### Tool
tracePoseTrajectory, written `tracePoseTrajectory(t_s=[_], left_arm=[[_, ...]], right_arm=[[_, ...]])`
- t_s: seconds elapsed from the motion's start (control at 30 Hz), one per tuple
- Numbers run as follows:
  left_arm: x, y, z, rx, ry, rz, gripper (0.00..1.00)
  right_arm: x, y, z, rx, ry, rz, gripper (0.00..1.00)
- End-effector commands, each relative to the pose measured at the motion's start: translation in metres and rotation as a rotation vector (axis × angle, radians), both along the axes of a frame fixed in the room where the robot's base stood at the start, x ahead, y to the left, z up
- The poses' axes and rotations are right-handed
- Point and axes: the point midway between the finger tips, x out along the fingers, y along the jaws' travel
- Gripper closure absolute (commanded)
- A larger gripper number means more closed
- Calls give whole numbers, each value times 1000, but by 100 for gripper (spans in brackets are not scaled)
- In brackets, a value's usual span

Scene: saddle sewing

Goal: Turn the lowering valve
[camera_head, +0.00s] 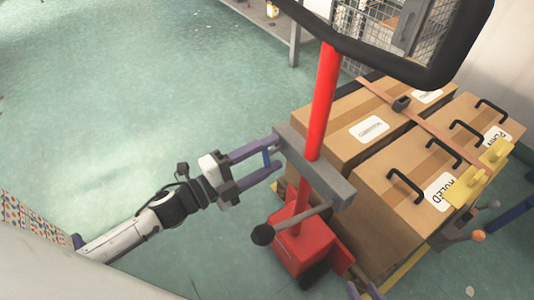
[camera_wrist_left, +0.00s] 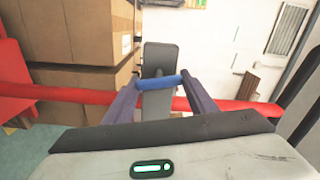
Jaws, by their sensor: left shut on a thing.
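A red pallet jack has a tall red post (camera_head: 325,95) with a grey crossblock (camera_head: 330,185) on it. A small blue bar (camera_head: 266,158), apparently the lowering valve's handle, sits at the grey block's left end. My left gripper (camera_head: 268,160) has its purple fingers around this bar and is shut on it. In the left wrist view the blue bar (camera_wrist_left: 160,82) spans between the fingertips, with a grey plate (camera_wrist_left: 160,60) behind it. The tips of my right gripper (camera_head: 362,288) show at the bottom edge, apart and empty; the rest is cut off.
A lever with a black knob (camera_head: 262,235) sticks out below the left gripper. Cardboard boxes (camera_head: 335,130) with black handles stand on a pallet to the right. A black-rimmed handle frame (camera_head: 450,75) hangs over the top. Open green floor (camera_head: 120,100) lies left.

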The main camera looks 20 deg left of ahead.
Motion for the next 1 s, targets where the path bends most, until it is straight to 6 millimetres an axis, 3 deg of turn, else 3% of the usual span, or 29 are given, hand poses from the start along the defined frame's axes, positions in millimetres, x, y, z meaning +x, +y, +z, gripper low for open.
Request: tracePoseTrajectory(t_s=[0.4,0.9,0.93,1.0], left_arm=[[-1,-1,-2,131,-101,-1,71],[-1,-1,-2,143,-111,-2,71],[-1,-1,-2,143,-111,-2,45],[-1,-1,-2,143,-111,-1,33]], right_arm=[[0,0,2,3,-5,0,69],[0,1,3,4,-6,-1,69],[0,1,3,4,-6,-1,69],[0,1,3,4,-6,-1,69]])
